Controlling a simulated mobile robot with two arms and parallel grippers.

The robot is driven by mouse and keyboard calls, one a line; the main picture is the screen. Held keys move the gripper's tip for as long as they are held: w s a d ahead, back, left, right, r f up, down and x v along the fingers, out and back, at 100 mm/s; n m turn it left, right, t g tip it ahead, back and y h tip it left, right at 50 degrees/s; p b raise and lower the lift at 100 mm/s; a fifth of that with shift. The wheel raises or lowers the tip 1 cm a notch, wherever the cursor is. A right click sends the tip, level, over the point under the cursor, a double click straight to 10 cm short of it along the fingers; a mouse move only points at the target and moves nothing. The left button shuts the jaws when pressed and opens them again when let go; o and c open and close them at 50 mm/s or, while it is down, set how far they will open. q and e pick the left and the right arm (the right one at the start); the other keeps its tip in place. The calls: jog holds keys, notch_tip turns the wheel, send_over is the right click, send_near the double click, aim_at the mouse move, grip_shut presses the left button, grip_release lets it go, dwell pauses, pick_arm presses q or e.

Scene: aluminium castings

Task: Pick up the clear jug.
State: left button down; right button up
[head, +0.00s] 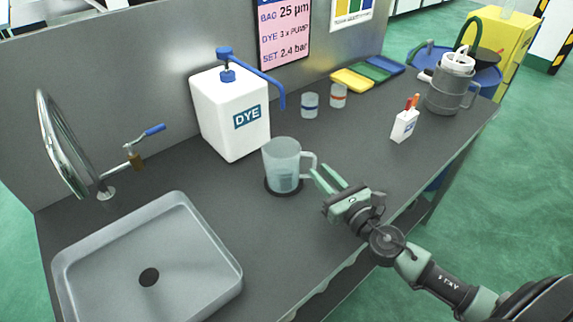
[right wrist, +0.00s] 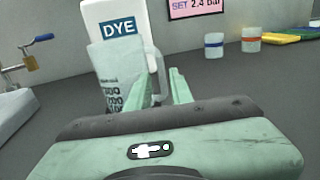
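The clear jug (head: 281,163) stands upright on a dark round pad (head: 270,190) on the grey counter, its handle (head: 309,158) turned right. My right gripper (head: 318,170) is just right of the jug, its two green fingers apart and their tips close to the handle. In the right wrist view the jug (right wrist: 117,82) shows printed marks, and the fingers (right wrist: 173,80) reach up beside its handle. I cannot tell whether they touch it or straddle it. The jug is not lifted. My left gripper is not in view.
A white DYE container (head: 225,115) with a blue pump stands behind the jug. A sink (head: 195,235) and tap lie left. Two banded cups (head: 309,107), (head: 338,95), coloured trays (head: 352,80), a small white box (head: 403,127) and a grey pitcher (head: 445,97) stand right.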

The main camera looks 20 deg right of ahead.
aim_at(315, 166)
jog(key=w, duration=0.4)
jog(key=shift+a+p, duration=0.2)
jog(key=shift+p, duration=0.2)
jog(key=shift+w, duration=0.15)
grip_shut()
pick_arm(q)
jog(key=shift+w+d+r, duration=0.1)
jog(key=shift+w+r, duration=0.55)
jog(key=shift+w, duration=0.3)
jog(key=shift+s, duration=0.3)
